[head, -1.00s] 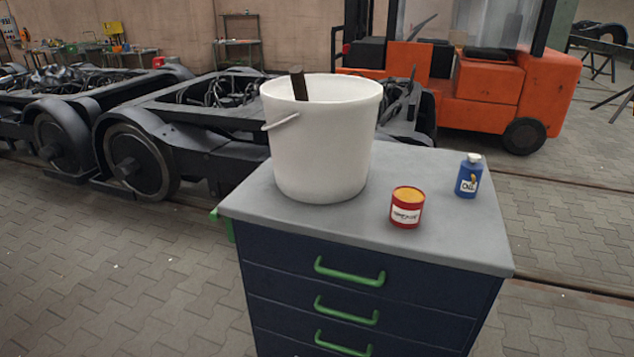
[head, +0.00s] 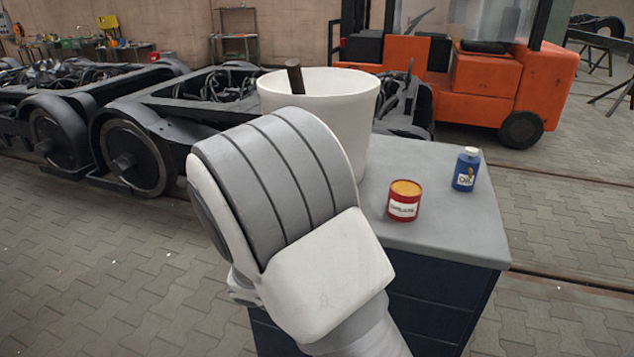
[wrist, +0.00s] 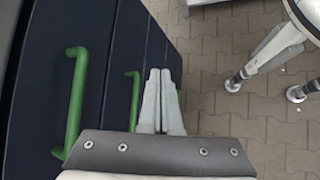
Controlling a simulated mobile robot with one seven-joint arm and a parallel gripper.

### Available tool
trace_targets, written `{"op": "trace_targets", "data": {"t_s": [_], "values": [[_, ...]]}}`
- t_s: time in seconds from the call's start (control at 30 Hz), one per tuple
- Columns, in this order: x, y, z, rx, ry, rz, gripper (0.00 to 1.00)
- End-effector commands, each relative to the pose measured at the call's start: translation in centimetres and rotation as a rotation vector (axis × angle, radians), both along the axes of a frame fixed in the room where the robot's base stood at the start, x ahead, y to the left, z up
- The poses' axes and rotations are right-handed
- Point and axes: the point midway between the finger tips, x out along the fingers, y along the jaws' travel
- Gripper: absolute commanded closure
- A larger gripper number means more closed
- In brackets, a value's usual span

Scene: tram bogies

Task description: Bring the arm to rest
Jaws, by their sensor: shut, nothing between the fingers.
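My arm (head: 290,220) fills the middle of the head view, in front of the cabinet. My gripper (wrist: 160,80) shows in the wrist view with its two fingers together and nothing between them. It is in front of the dark blue drawer fronts, close to their green handles (wrist: 76,105); I cannot tell the exact gap. The gripper itself is not seen in the head view.
The cabinet's grey top (head: 450,225) bears a white bucket (head: 350,105) with a dark handle sticking out, a red tin (head: 404,203) and a blue oil bottle (head: 466,170). Bogies (head: 130,150) stand at left, an orange forklift (head: 490,80) behind. Paved floor at left is clear.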

Motion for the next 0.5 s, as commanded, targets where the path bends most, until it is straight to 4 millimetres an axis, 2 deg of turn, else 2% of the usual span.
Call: {"op": "trace_targets", "data": {"t_s": [0.03,0.5], "values": [[-0.2,-0.6,1.3,0.055,-0.016,-0.054,1.00],[-4.3,-5.0,10.9,0.486,-0.186,-0.445,1.00]]}}
